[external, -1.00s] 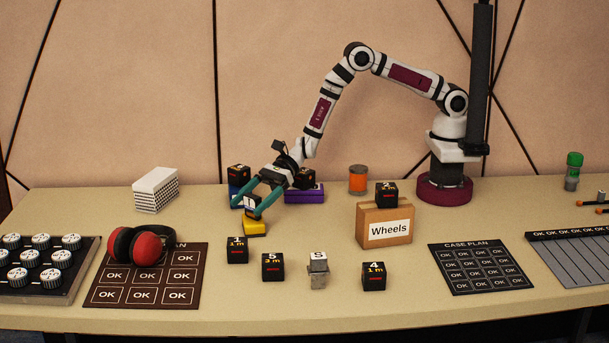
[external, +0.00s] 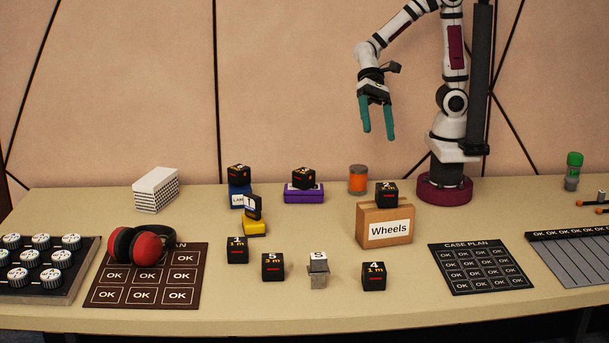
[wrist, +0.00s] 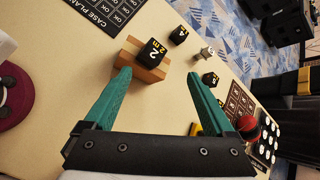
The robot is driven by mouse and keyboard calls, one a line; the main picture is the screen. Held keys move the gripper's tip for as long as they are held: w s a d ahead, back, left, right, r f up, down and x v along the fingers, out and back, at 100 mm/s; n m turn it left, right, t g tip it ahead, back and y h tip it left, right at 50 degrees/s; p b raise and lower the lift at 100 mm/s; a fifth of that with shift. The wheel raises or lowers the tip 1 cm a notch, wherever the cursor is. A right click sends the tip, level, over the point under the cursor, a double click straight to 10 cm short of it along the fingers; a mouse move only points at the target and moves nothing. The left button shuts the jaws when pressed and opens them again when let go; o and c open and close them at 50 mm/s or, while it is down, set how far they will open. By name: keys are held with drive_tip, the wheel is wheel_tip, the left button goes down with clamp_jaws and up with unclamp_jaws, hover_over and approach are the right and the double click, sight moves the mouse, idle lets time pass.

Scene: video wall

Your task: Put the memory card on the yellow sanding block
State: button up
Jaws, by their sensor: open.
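The memory card (external: 253,206), dark with a pale label, stands tilted on top of the yellow sanding block (external: 256,229) in the external view. It appears to touch the block, with no gripper on it. My gripper (external: 378,135) is open and empty, raised high above the table to the right of the block. In the wrist view its two teal fingers (wrist: 159,74) are spread with nothing between them. A sliver of the yellow block (wrist: 195,129) shows beside the right finger; the card cannot be made out there.
Behind the card, a black cube (external: 239,177) sits on a blue block (external: 240,193). Another cube (external: 303,179) sits on a purple block (external: 304,195). The Wheels box (external: 385,226) bears a cube. Several cubes stand in front; red earmuffs (external: 150,246) lie left.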

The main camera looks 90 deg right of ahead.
drive_tip(key=s+d+f+n+h, duration=0.1)
drive_tip(key=s+d+n+h, duration=0.4)
drive_tip(key=s+d, duration=0.6)
drive_tip(key=shift+s+d+f+h, duration=0.15)
drive_tip(key=shift+d+f+h, duration=0.25)
drive_tip(key=shift+h, duration=0.8)
